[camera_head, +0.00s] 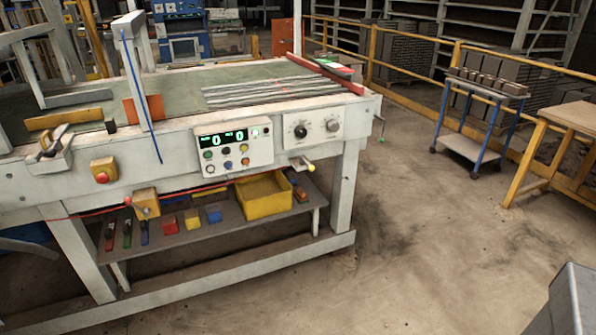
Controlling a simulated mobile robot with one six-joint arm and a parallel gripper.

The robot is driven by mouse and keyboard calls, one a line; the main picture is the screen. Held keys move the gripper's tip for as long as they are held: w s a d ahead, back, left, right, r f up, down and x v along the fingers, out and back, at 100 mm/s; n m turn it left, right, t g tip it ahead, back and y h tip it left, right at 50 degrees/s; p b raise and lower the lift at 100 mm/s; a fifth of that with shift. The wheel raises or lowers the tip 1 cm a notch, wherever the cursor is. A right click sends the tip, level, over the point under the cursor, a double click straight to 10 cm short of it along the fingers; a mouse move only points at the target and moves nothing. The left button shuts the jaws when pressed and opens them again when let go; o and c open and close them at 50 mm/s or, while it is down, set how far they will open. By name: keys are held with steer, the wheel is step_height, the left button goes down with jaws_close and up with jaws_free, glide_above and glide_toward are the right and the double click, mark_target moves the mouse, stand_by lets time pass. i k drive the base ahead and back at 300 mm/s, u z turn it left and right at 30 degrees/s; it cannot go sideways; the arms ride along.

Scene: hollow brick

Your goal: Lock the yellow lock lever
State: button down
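A short lever with a yellow knob (310,167) sticks out below the dial panel (314,131) on the front of the white workbench machine (165,155). It looks like the yellow lock lever. It points down and to the right. I cannot tell from its pose whether it is locked. My gripper is not in view, and nothing touches the lever.
Left of the lever are a control box (233,146) with green digits, a red button on a yellow box (103,170) and a yellow bin (264,195) on the lower shelf. A blue trolley (480,110) stands at right. The floor (430,240) in front is clear.

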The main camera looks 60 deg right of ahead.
mark_target(303, 161)
steer(key=z, duration=0.05)
steer(key=i, duration=0.9)
steer(key=u, duration=0.05)
